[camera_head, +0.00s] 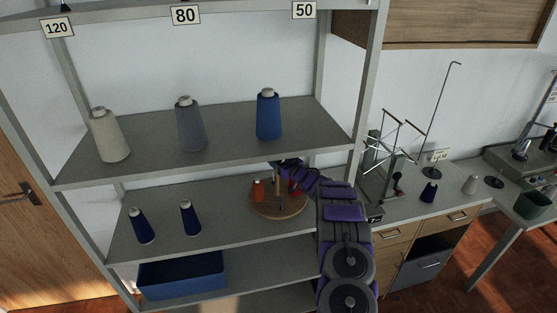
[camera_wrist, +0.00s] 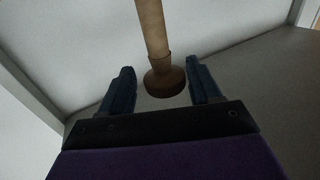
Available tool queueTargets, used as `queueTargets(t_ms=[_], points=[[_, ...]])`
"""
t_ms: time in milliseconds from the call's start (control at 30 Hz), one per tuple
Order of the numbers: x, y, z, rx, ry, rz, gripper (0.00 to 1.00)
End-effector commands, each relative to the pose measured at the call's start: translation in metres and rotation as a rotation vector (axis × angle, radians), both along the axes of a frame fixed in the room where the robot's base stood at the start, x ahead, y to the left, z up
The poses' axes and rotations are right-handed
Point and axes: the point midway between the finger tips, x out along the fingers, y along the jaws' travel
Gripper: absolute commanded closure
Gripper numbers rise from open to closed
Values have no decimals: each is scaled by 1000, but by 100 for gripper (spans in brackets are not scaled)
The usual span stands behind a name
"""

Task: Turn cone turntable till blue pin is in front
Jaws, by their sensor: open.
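The round wooden turntable (camera_head: 268,208) sits on the middle shelf. An orange cone (camera_head: 258,190) stands on its left side. A red cone shows at its right, partly hidden by my arm. A thin upright post stands near its middle. I cannot make out a blue pin. My gripper (camera_head: 276,164) is over the back of the turntable, fingers pointing left. In the wrist view my gripper (camera_wrist: 160,78) is open and empty. A tan wooden rod (camera_wrist: 152,32) with a round brown end (camera_wrist: 165,82) shows between and beyond the fingertips, with no visible contact.
Two dark blue cones (camera_head: 142,226) stand left on the same shelf. Beige, grey and blue cones (camera_head: 268,115) stand on the shelf above, whose front edge (camera_head: 210,175) is close over my gripper. A blue bin (camera_head: 180,275) is below. A shelf upright (camera_head: 366,90) is at the right.

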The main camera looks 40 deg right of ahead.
Motion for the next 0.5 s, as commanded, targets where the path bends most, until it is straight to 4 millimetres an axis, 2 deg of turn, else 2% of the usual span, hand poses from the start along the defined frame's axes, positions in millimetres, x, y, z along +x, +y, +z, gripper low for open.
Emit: queueTargets(t_ms=[267, 500], points=[[-9, 2, -1, -1, 3, 1, 37], [-40, 1, -3, 3, 5, -1, 37]])
